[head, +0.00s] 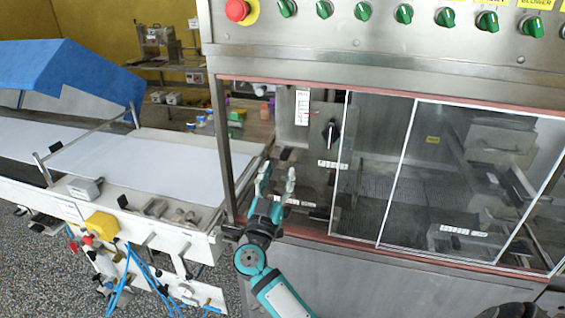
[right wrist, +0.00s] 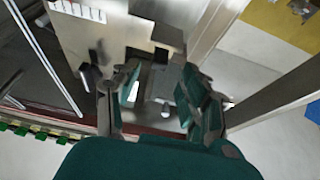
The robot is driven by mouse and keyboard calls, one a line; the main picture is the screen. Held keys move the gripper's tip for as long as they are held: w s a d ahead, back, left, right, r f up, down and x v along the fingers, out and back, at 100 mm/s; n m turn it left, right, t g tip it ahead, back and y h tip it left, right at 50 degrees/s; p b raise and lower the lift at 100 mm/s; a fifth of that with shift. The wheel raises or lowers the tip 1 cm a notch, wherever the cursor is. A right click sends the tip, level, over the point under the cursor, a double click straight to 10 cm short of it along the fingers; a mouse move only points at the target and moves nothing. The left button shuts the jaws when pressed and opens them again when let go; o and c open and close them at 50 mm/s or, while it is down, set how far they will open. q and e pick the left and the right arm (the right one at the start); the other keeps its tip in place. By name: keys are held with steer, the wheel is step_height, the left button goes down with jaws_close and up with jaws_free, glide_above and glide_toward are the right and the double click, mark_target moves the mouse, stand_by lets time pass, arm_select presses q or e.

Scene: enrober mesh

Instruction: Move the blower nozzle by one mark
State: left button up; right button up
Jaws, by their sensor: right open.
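My right gripper (head: 276,172) is open and empty at the open left bay of the enrober, its fingers pointing into the bay. It also shows open in the right wrist view (right wrist: 158,85). A black lever knob (head: 332,133) sits on the bay's back plate, to the right of and beyond the fingers. A white vertical scale strip (head: 302,107) with marks is above and left of it. Short white marked strips (head: 333,164) lie lower in the bay. I cannot tell for sure which part is the blower nozzle.
Clear sliding panes (head: 440,180) close the bay's right side. A steel post (head: 222,150) stands left of the gripper. A control panel (head: 390,22) with green knobs and a red button is above. A white conveyor belt (head: 140,165) lies to the left.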

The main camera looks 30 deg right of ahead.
steer(key=v, duration=0.6)
steer(key=shift+s+a+f, duration=0.15)
steer(key=shift+s+a, duration=0.1)
steer(key=shift+a, duration=0.05)
